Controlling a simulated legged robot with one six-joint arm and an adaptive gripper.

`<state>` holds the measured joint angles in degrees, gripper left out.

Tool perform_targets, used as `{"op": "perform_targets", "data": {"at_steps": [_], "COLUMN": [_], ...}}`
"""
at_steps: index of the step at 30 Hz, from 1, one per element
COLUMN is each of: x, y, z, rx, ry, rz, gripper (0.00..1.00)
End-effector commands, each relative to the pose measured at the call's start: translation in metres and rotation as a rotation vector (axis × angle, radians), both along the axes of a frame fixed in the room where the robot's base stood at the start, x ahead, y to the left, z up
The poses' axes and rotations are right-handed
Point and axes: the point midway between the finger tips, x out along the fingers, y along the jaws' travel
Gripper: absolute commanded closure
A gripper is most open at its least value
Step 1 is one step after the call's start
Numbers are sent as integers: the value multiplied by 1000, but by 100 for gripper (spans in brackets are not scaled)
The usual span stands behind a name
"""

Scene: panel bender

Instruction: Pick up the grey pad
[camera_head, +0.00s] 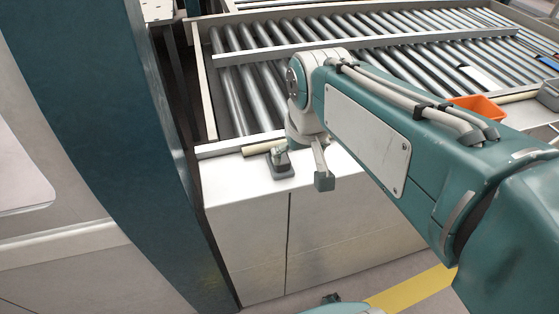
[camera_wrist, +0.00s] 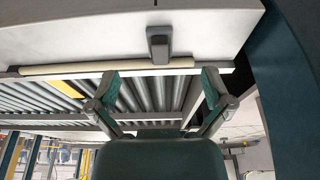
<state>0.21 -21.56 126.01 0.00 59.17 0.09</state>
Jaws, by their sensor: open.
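The grey pad (camera_head: 281,170) lies on the white cabinet top near its left back part, close to the roller table. My gripper (camera_head: 301,166) is open and empty above the cabinet; one fingertip overlaps the pad in the head view. In the wrist view my gripper (camera_wrist: 160,78) has its two teal-tipped fingers wide apart, with the pad lying between and beyond their tips. Whether a finger touches the pad cannot be told.
A beige rod (camera_head: 262,146) lies behind the pad, along the rail of the roller table (camera_head: 204,151). A large teal machine column (camera_head: 125,150) stands close at left. An orange bin (camera_head: 478,107) sits at right. The white cabinet top (camera_head: 235,185) is otherwise mostly clear.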

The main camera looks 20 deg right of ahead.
Motion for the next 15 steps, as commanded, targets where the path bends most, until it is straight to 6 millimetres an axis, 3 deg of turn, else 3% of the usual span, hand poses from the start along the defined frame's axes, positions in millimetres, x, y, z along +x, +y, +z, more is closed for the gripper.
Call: {"op": "perform_targets", "data": {"at_steps": [9,15], "x": [84,118], "y": [-2,-3], "z": [-19,-37], "rx": [1,2], "ry": [189,270], "rz": [-5,-7], "gripper": [0,0]}}
